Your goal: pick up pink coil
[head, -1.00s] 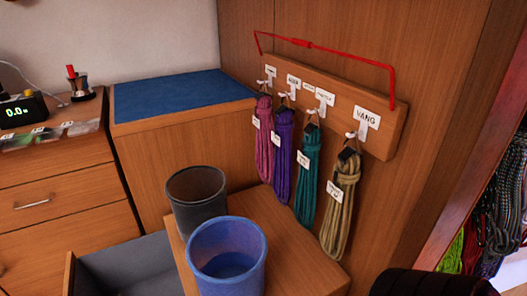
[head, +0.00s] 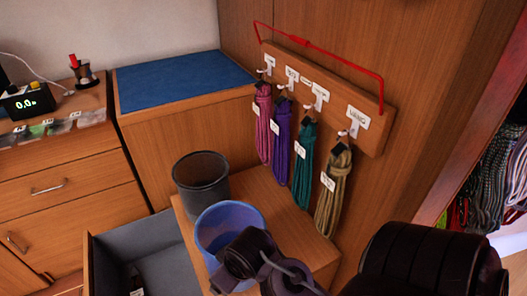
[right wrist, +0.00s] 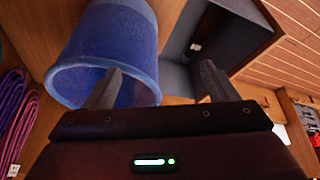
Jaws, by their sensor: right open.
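The pink coil (head: 263,125) hangs at the left end of the wooden hook board (head: 379,131), with a white tag on its side. In the right wrist view, a pink coil (right wrist: 38,112) shows at the left edge beside a purple one. My right gripper (right wrist: 156,86) is open and empty, its two fingers spread near the blue bin (right wrist: 100,45), well apart from the pink coil. In the head view, dark parts of my right arm cover the lower part of the blue bin. My left gripper is not in view.
Purple (head: 281,145), teal (head: 303,170) and tan (head: 331,200) coils hang to the right of the pink one. A red bar (head: 335,60) spans above the hooks. A grey bin (head: 200,182) stands on the wooden box below. An open drawer (head: 150,250) is at lower left.

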